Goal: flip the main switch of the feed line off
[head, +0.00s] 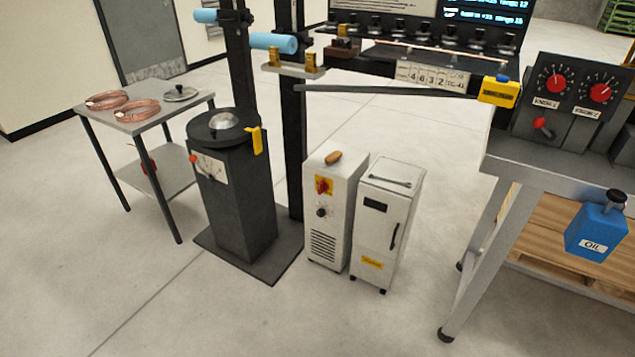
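A white cabinet (327,232) stands on the floor in the middle of the head view. Its front carries a red rotary switch (323,186) on a yellow plate, with a black knob (322,212) below it. A dark control box (570,100) on the bench at the right has two red dials and a red-tipped lever (543,124). I cannot read a label that says which is the feed line's main switch, and the switch position is too small to tell. Neither of my grippers is in view.
A second white cabinet (383,225) stands close beside the first. A black pedestal (235,200) is to their left, near a table (150,123) with copper coils. A dark bar (390,91) crosses above the cabinets. The bench (520,168) is right. Floor in front is clear.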

